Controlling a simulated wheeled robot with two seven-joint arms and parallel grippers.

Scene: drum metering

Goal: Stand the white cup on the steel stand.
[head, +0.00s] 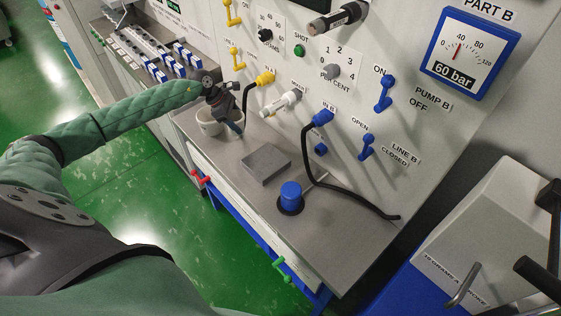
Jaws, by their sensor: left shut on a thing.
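The white cup (208,123) stands upright toward the back left of the steel bench top, as far as I can tell touching it. My left gripper (235,126) reaches down into or over the cup's right side and is shut on it, at the wall or rim. The fingers hide part of the cup. The steel stand (266,163) is a low, square grey block on the bench, to the right of and nearer than the cup. Its top is bare. My right gripper is not in view.
A blue-capped black knob (290,196) stands right of the stand. A black cable (308,160) runs from a blue plug (320,118) down onto the bench. The panel behind carries yellow, white and blue valves. Red (201,178) and green (282,268) handles stick out in front.

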